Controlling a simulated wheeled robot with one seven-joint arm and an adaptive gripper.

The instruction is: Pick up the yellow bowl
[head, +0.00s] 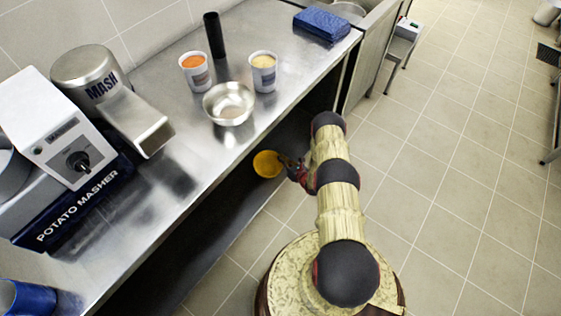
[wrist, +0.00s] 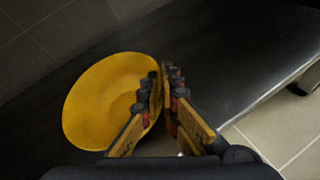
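The yellow bowl (head: 266,164) is at the open front of the steel counter, below the worktop, next to my gripper (head: 290,165). In the wrist view the yellow bowl (wrist: 105,98) fills the left half, its inside facing the camera. My gripper's fingers (wrist: 160,82) are close together at the bowl's right rim, one finger over the inside and the other just outside. The gripper looks shut on the rim. Whether the bowl still touches the dark shelf beneath cannot be told.
The dark lower shelf (wrist: 225,65) runs under the counter, its bright front edge at right. Above, the worktop (head: 190,150) holds a metal bowl (head: 229,104), two cups, a black cylinder (head: 214,35) and a potato masher machine (head: 65,130). Tiled floor (head: 440,170) at right is open.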

